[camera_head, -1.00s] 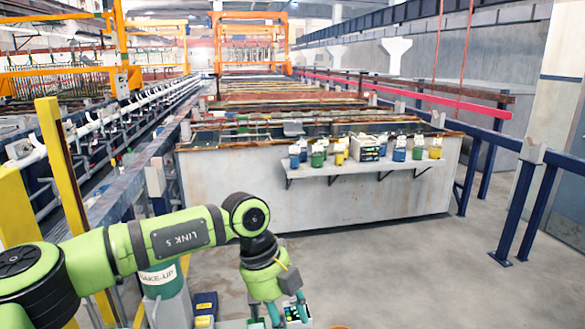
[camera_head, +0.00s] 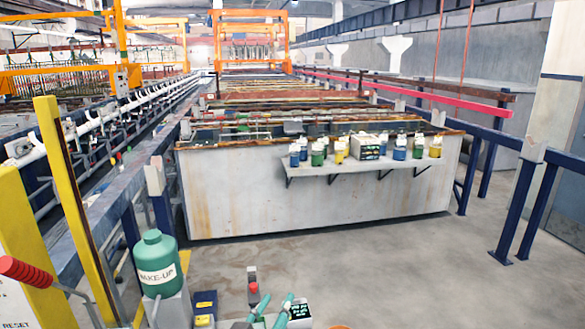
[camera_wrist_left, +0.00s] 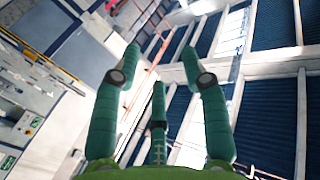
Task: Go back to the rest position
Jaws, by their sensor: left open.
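My left gripper (camera_head: 272,312) shows only in part at the bottom edge of the head view, as teal fingers. In the left wrist view the same gripper (camera_wrist_left: 160,62) has three teal fingers spread apart, with nothing between them. Behind them are roof beams and dark blue panels. The rest of my left arm is out of the head view. My right gripper is not in view.
A green make-up bottle (camera_head: 157,264) stands on a pedestal at lower left, by a yellow post (camera_head: 66,190). A large pale tank (camera_head: 320,208) has a shelf (camera_head: 345,170) of small bottles. Floor at lower right is clear.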

